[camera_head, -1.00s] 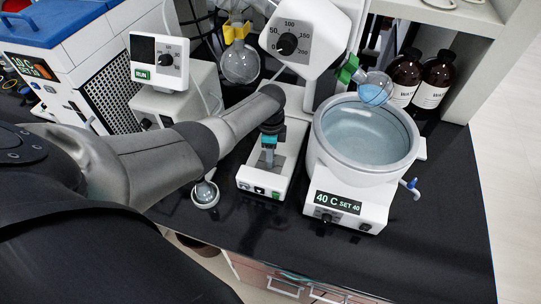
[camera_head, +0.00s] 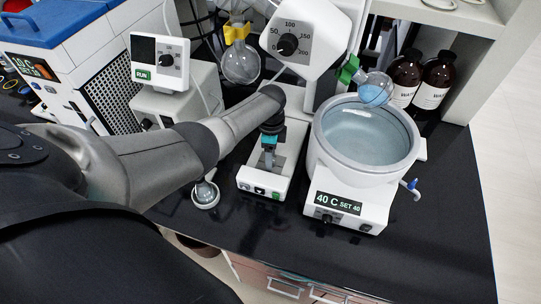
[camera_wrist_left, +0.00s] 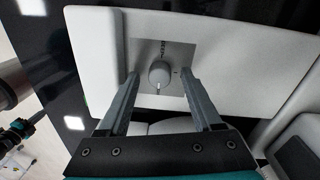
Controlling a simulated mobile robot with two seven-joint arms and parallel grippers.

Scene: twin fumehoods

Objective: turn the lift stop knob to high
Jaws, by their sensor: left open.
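The lift stop knob (camera_wrist_left: 160,75) is a small round grey knob on a grey plate on a white housing in the left wrist view. A pale pointer line on it faces the bottom of that picture. The lettering beside it is too small to read surely. My left gripper (camera_wrist_left: 160,88) is open, with one finger on each side of the knob and a visible gap to each. In the head view my left gripper (camera_head: 268,152) points down over the white lift base (camera_head: 256,184); I cannot make out the knob there.
A heating bath (camera_head: 350,180) reading 40 C stands close on the right. A round flask (camera_head: 374,90) hangs over it. A dial panel (camera_head: 303,40) rises behind. A small flask (camera_head: 205,194) is left of the lift base. Clear black bench (camera_head: 440,240) lies at front right.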

